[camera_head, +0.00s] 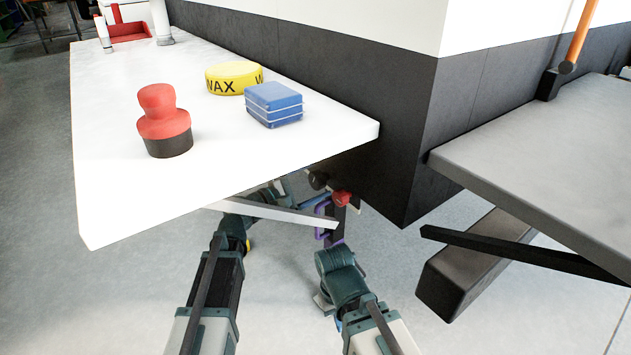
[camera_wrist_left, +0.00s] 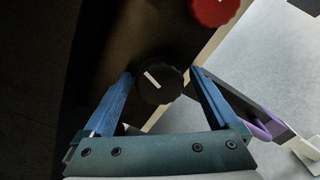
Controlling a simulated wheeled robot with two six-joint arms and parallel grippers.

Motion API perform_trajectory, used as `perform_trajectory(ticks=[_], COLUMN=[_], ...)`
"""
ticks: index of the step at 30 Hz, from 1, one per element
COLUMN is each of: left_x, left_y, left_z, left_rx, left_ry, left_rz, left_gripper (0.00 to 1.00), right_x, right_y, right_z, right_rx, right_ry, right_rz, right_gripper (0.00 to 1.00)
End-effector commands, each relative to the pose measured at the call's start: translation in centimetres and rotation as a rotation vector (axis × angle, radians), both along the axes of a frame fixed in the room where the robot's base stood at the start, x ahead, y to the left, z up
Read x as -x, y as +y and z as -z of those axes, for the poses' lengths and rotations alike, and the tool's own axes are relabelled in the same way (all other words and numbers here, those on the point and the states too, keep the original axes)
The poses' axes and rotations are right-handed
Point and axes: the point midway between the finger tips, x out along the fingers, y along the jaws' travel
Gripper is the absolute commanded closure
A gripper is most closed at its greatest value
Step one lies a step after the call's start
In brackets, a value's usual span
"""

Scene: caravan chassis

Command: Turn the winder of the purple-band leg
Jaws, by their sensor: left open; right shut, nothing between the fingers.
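The purple band (camera_head: 320,236) is on the leg under the white worktop, beside a red knob (camera_head: 341,198). The band also shows at the right of the left wrist view (camera_wrist_left: 257,122). My left gripper (camera_head: 314,199) is beneath the worktop near it, partly hidden. In the left wrist view my left gripper (camera_wrist_left: 162,76) is open, its blue fingers either side of a round black knob (camera_wrist_left: 160,84) with a white mark, probably the winder. Contact cannot be told. The red knob (camera_wrist_left: 214,8) is above right. My right gripper (camera_head: 325,302) is low, mostly hidden by its arm, shut and empty.
The white worktop (camera_head: 115,200) overhangs my left arm and carries a red-topped object (camera_head: 163,120), a yellow wax tin (camera_head: 234,78) and a blue block (camera_head: 273,104). A pale diagonal strut (camera_head: 275,213) runs below it. The dark caravan wall (camera_head: 400,150) stands behind; a grey shelf (camera_head: 540,150) is right.

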Motion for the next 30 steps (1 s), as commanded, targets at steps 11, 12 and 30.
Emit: perform_trajectory(ticks=[11, 12, 30], left_x=[0.03, 0.03, 0.03], left_y=[0.02, 0.02, 0.04], left_z=[0.00, 0.00, -0.06], left_rx=[0.000, 0.000, -0.172], left_ry=[0.000, 0.000, -0.236], left_rz=[0.000, 0.000, 0.001], left_gripper=[0.48, 0.55, 0.92], right_x=[0.00, 0.00, 0.00], right_y=[0.00, 0.00, 0.00], right_z=[0.00, 0.00, -0.08], right_rx=[0.000, 0.000, 0.000], right_ry=[0.000, 0.000, 0.000], right_rz=[0.000, 0.000, 0.000], right_gripper=[1.00, 1.00, 1.00])
